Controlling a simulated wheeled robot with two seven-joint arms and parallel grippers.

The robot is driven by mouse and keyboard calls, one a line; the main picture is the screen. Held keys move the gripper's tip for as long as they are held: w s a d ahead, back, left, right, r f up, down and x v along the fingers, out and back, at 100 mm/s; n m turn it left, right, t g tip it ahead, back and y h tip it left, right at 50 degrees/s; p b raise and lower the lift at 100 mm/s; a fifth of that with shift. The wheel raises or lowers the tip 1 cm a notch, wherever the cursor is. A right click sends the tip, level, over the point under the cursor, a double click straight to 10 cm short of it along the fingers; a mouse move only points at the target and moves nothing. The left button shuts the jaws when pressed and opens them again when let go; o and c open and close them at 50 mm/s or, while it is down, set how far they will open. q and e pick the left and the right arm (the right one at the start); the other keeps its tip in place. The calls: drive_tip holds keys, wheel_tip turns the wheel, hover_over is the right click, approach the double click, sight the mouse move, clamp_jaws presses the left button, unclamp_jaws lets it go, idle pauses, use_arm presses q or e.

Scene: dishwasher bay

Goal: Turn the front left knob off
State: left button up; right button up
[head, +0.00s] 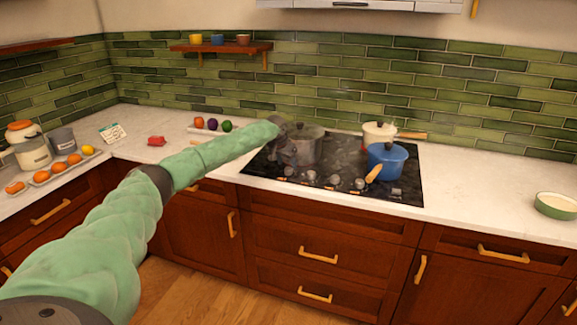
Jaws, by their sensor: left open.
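A black cooktop (330,192) is set in the white counter. Several silver knobs stand in a row along its front edge. The leftmost knob (289,171) is small in view, and its setting is too small to read. My left arm, in a green sleeve, reaches from the lower left to the back left of the cooktop. My left gripper (297,128) is dark, open and small in view. It is at the grey pot (301,150), above and behind the knob row. I cannot tell whether it touches the pot. My right gripper is out of view.
A blue pot (388,160) with a wooden handle stands on the cooktop's right, with a cream pot (379,134) behind it. Haze hangs over the cooktop. Fruit and canisters (33,153) line the left counter. A green bowl (556,205) stands far right; the counter between is clear.

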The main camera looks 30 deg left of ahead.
sight(288, 168)
use_arm(q)
drive_tip(key=x, duration=0.2)
drive_tip(key=shift+w+a+f, duration=0.15)
drive_tip(key=shift+f, duration=0.15)
drive_tip(key=shift+w+f+p, duration=0.1)
drive_tip(key=shift+f+p, duration=0.2)
drive_tip(key=shift+p, duration=0.05)
drive_tip(key=shift+f, duration=0.15)
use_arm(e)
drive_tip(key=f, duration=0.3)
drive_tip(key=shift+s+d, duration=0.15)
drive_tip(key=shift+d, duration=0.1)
use_arm(q)
drive_tip(key=shift+w+f, duration=0.1)
drive_tip(key=c, duration=1)
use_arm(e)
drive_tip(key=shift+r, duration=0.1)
